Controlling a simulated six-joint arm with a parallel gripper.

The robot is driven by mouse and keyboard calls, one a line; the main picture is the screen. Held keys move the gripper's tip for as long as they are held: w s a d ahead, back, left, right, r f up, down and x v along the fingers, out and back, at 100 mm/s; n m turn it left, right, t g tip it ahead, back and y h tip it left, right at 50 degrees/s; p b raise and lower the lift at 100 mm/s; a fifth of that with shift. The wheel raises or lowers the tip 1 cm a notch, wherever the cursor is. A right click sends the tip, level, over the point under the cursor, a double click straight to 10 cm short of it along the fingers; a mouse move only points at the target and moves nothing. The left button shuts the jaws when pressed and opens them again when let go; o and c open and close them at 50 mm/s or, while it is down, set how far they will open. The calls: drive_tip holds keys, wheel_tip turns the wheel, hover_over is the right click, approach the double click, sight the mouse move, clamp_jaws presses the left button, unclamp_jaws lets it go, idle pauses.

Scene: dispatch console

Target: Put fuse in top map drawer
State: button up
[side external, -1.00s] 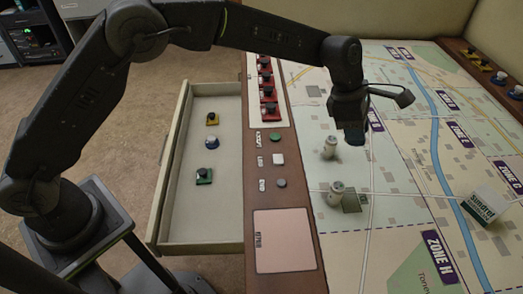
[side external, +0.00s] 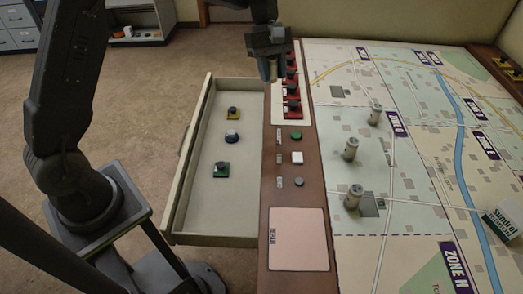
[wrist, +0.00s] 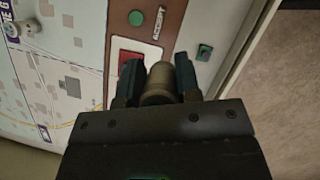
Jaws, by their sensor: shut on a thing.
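My gripper (side external: 267,70) is shut on a fuse, a brownish cylinder (wrist: 160,82) between the two fingers in the wrist view. In the side view the fuse is hard to make out. My gripper hangs above the far end of the wooden console strip, close to the open drawer's far right corner. The drawer (side external: 245,205) is pulled out to the left of the strip, pale inside.
Three pale cylinders stand on the map: far (side external: 375,115), middle (side external: 351,150) and near (side external: 353,198). Red switches (side external: 292,90) line the strip below my gripper. A Sundrol box (side external: 503,222) stands at right.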

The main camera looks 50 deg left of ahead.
drive_tip(key=s+a+m+g+y, duration=0.15)
drive_tip(key=s+a+m, duration=0.45)
drive_tip(key=s+a, duration=0.7)
hover_over(248, 192)
drive_tip(key=w+a, duration=0.1)
drive_tip(key=shift+g, duration=0.25)
wheel_tip(248, 192, down, 39)
drive_tip(key=shift+r, duration=0.2)
drive_tip(key=shift+f, duration=1.95)
drive_tip(key=o, duration=0.9)
drive_tip(key=shift+f, duration=0.15)
drive_tip(key=shift+o, duration=0.2)
